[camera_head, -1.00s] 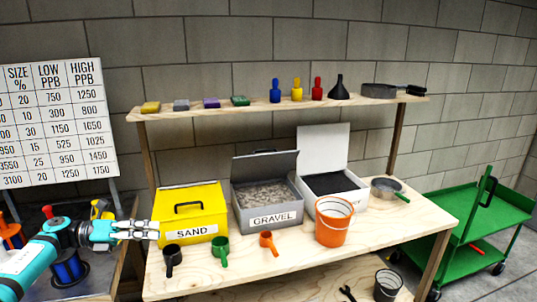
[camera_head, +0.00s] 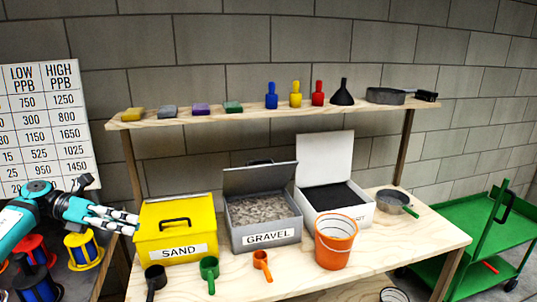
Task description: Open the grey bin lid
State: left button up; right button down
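The grey bin labelled GRAVEL (camera_head: 268,234) stands in the middle of the wooden workbench. Its grey lid (camera_head: 260,179) is raised and tilted back, and grey gravel (camera_head: 262,207) shows inside. My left gripper (camera_head: 134,222) is at the left, beside the yellow SAND bin and apart from the grey bin. Its white fingers point right; whether they are parted is hard to tell at this size. My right gripper is not in view.
The yellow SAND bin (camera_head: 177,235) is shut, between my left gripper and the grey bin. A white bin (camera_head: 345,213) stands open to the right. An orange bucket (camera_head: 336,245) and several scoops are in front. A shelf (camera_head: 240,112) runs behind.

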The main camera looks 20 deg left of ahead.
aim_at(247, 180)
jog(key=i, duration=1.6)
